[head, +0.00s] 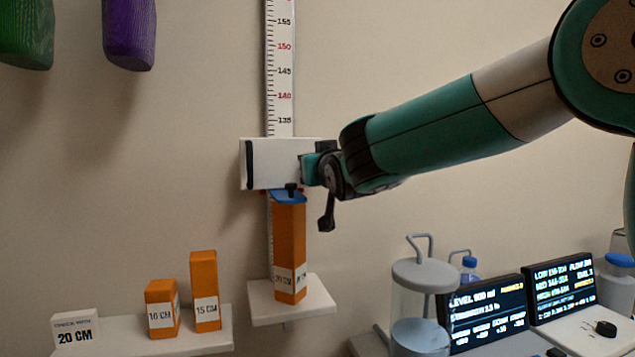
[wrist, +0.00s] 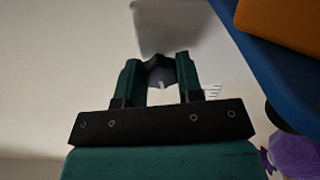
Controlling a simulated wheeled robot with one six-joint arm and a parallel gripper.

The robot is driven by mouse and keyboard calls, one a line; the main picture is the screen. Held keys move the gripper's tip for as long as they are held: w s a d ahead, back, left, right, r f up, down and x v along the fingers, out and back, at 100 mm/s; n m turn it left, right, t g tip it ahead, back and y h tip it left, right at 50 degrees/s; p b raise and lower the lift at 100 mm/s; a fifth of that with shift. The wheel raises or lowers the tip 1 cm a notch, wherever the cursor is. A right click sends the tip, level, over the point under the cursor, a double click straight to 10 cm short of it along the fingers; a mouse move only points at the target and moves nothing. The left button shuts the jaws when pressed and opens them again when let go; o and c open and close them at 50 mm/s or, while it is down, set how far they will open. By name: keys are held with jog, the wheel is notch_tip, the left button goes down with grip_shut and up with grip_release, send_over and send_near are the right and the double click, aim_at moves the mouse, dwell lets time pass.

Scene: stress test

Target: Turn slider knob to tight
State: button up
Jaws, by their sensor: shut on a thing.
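The white slider (head: 268,176) sits across the vertical ruler (head: 281,75), just above a tall orange block (head: 290,245) with a blue top piece (head: 289,196). My gripper (head: 308,168) is at the slider's right side. In the wrist view my gripper (wrist: 160,66) is shut on a dark faceted knob (wrist: 159,77), with a green finger on each side of it. The pale slider (wrist: 163,24) shows beyond the fingertips. In the head view my gripper hides the knob. I see no readable tight mark.
The orange block stands on a small white shelf (head: 318,304). Left are two shorter orange blocks (head: 204,290) and a "20 CM" card (head: 75,330). Lower right are a clear jar (head: 405,300) and display screens (head: 484,312). Green and purple objects (head: 129,35) hang upper left.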

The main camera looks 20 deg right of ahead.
jog(key=shift+f+m+b, duration=0.1)
jog(key=shift+m+b, duration=0.35)
jog(key=shift+m, duration=0.15)
jog(key=o, duration=0.9)
jog(key=shift+s+b, duration=2.05)
jog(key=shift+s, duration=6.65)
